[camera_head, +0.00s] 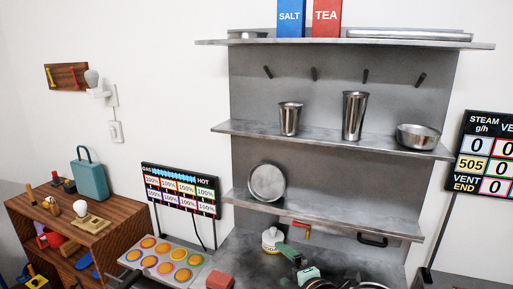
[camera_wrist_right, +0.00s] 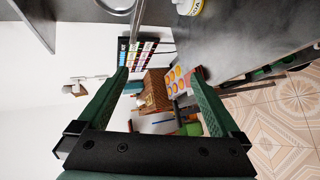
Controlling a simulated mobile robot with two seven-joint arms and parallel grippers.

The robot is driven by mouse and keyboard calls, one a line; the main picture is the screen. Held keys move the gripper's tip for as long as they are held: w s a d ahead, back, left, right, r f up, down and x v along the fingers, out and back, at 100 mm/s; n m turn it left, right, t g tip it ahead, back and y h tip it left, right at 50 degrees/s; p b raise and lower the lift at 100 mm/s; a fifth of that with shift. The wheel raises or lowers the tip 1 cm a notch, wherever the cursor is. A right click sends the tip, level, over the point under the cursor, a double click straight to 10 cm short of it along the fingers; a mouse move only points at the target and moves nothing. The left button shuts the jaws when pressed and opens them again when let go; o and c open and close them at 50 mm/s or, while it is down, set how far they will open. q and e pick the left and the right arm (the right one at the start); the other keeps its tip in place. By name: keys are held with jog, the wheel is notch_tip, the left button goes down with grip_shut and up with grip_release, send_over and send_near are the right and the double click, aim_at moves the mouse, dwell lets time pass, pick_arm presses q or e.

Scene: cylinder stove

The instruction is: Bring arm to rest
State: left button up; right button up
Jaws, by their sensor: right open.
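My right gripper (camera_head: 296,262) shows low in the head view, its green fingers above the grey worktop near a white-and-yellow container (camera_head: 271,239). In the right wrist view, my right gripper (camera_wrist_right: 158,75) has its two green fingers spread wide apart with nothing held between them. My left gripper is not in view. Much of my right arm is cut off by the bottom edge of the head view.
Grey shelves (camera_head: 330,137) with metal cups and a bowl rise behind the worktop. A muffin tray (camera_head: 134,256) and a reddish block (camera_head: 220,281) lie left of my gripper. A wooden cabinet (camera_head: 120,222) stands farther left. Patterned floor (camera_wrist_right: 283,110) shows in the wrist view.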

jog(key=s+d+f+m+g, duration=0.1)
jog(key=s+d+f+m, duration=0.2)
jog(key=s+f+m, duration=0.3)
jog(key=s+d+f+m+g+h, duration=0.1)
jog(key=s+d+f+m, duration=0.2)
jog(key=s+f+m, duration=0.4)
jog(key=s+d+f+m+g+h, duration=0.1)
jog(key=s+d+f+m, duration=0.3)
jog(key=s+f, duration=0.9)
jog(key=f+m, duration=0.1)
jog(key=m, duration=0.1)
jog(key=shift+s+f+m+g, duration=0.15)
jog(key=shift+f+m+g, duration=0.25)
